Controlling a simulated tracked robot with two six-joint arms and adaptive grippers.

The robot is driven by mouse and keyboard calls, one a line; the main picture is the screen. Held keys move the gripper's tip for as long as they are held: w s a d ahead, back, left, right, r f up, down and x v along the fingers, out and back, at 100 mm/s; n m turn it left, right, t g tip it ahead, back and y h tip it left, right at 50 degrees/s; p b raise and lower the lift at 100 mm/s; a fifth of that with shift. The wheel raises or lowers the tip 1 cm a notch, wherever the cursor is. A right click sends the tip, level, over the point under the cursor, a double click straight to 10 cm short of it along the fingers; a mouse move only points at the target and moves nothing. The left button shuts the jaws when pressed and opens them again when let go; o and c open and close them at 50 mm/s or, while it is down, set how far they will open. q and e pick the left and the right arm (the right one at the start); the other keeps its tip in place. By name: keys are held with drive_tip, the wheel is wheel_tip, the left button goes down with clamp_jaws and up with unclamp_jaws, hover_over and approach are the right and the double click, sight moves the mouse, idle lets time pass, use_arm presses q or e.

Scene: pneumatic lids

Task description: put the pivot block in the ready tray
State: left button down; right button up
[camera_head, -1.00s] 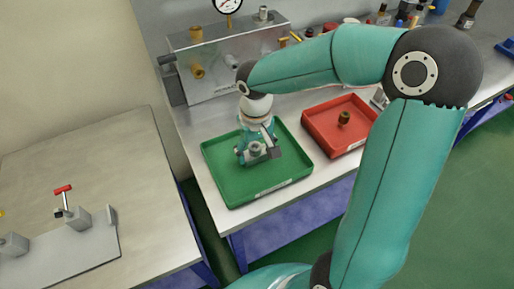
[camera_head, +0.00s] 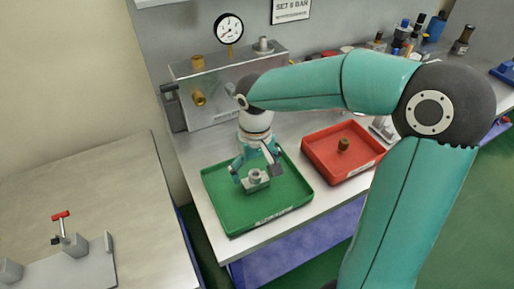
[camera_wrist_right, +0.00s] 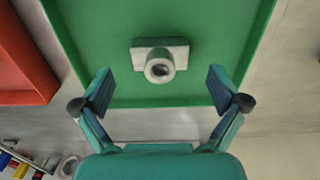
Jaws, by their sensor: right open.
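The pivot block, a grey block with a round hollow boss, lies on the floor of the green tray in the head view (camera_head: 257,181). It also shows in the right wrist view (camera_wrist_right: 160,60), apart from both fingers. The green tray (camera_head: 218,205) seems to be the ready tray; its label is too small to read. My right gripper (camera_head: 257,173) is over the tray, just above and behind the block. In the right wrist view its fingers (camera_wrist_right: 161,87) are spread wide with nothing between them. My left gripper is not in view.
A grey metal box with brass fittings (camera_head: 228,92) and a gauge (camera_head: 229,28) stand behind. A second table (camera_head: 95,180) with a clamp fixture is at left.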

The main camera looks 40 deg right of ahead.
wheel_tip(320, 180, up, 9)
drive_tip(key=shift+f, duration=0.15)
idle(0.6)
